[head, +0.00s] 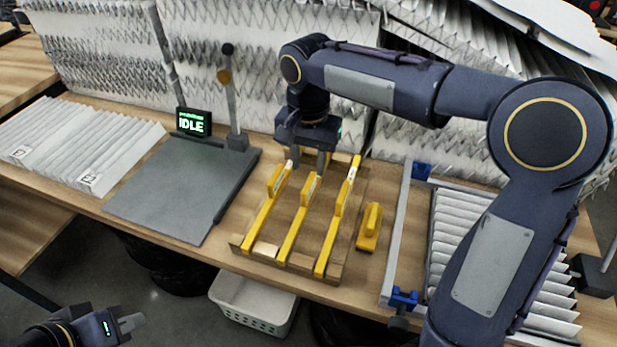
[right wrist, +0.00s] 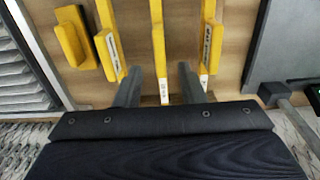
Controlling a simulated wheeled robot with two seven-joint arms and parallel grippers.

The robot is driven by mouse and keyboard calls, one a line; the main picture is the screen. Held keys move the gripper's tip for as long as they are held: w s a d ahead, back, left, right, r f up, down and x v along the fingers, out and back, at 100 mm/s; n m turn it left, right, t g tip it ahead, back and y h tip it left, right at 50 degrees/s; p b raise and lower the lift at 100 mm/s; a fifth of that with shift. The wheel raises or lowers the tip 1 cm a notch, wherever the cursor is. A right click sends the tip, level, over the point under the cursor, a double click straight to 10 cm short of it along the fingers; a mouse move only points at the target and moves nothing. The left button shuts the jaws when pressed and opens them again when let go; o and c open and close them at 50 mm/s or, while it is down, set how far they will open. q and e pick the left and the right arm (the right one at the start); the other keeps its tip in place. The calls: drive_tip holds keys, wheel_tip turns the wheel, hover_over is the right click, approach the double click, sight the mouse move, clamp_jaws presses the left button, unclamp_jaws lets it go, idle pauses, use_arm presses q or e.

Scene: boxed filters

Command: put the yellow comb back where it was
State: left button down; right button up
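Three long yellow combs, left (head: 263,220), middle (head: 294,230) and right (head: 333,225), lie side by side on a wooden rack (head: 345,250); each has a raised yellow grip. A shorter yellow piece (head: 369,228) sits apart on the table, right of the rack; it also shows at the left of the right wrist view (right wrist: 74,38). My right gripper (head: 309,164) is over the rack's far end. Its fingers are apart, one either side of the middle comb's (right wrist: 158,45) far end, with clear gaps. My left gripper (head: 132,322) is low at the front left, away from the table; its opening is unclear.
A grey plate (head: 160,195) with a post and an IDLE display (head: 193,122) stands left of the rack. White pleated filters (head: 75,140) lie further left. A frame with blue clamps (head: 404,298) stands right. A white basket (head: 255,302) is below the table edge.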

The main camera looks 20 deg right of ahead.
sight(309, 183)
wheel_tip(309, 183, up, 5)
drive_tip(key=s+d+f+n+t+y, duration=0.25)
drive_tip(key=s+d, duration=0.55)
drive_tip(key=s, duration=0.4)
drive_tip(key=s+f+n+t+y, duration=0.1)
drive_tip(key=s+f+n+t, duration=0.1)
drive_tip(key=s+f, duration=0.4)
drive_tip(key=s+t, duration=0.1)
drive_tip(key=s, duration=0.3)
drive_tip(key=shift+a+f+n, duration=0.2)
drive_tip(key=shift+a+n, duration=0.05)
drive_tip(key=shift+n, duration=0.1)
drive_tip(key=shift+s+d, duration=0.1)
